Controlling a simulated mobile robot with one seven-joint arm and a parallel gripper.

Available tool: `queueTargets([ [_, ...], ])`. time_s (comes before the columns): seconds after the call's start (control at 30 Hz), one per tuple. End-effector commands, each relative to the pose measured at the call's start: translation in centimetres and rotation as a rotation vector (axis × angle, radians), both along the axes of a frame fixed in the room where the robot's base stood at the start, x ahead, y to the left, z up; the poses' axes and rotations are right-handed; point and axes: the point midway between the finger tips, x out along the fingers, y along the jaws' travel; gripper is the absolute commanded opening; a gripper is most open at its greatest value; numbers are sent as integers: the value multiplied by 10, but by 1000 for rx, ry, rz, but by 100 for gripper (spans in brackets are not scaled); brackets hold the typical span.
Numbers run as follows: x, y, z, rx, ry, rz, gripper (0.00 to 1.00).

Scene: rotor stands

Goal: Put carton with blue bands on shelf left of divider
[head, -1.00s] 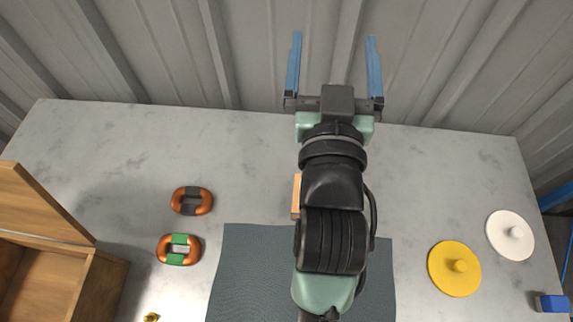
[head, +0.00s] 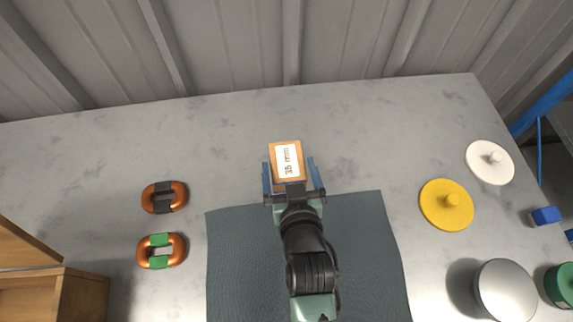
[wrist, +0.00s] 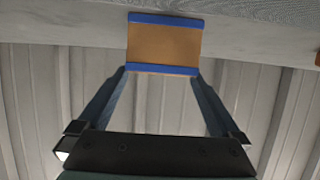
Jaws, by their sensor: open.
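The carton (head: 275,150) stands near the middle of the table, brown-orange with a white label reading "35 mm" on top. In the wrist view the carton (wrist: 165,43) shows a plain brown face with blue bands along its upper and lower edges. My gripper (head: 288,163) is open, with one blue finger on each side of the carton in the head view. In the wrist view the carton lies beyond the fingertips of my gripper (wrist: 158,75); I cannot tell whether they touch it. A wooden box-like unit (head: 60,292), possibly the shelf, is cut off at lower left; no divider shows.
A dark mat (head: 235,260) lies under my arm. Two orange rings, one with black bands (head: 153,198) and one with green (head: 145,252), lie left. Yellow (head: 432,208) and white (head: 480,165) knobbed discs, a grey round object (head: 505,290) and a blue block (head: 545,215) are right.

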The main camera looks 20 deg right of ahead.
Motion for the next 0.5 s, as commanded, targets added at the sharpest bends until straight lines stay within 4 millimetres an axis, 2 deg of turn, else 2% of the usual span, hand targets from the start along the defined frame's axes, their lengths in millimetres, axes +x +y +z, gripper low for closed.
queueTargets([
  [0.27, 17, -5, -8, -1, -1, -1, 100],
  [0.5, 46, -13, -24, -1, 0, 0, 100],
])
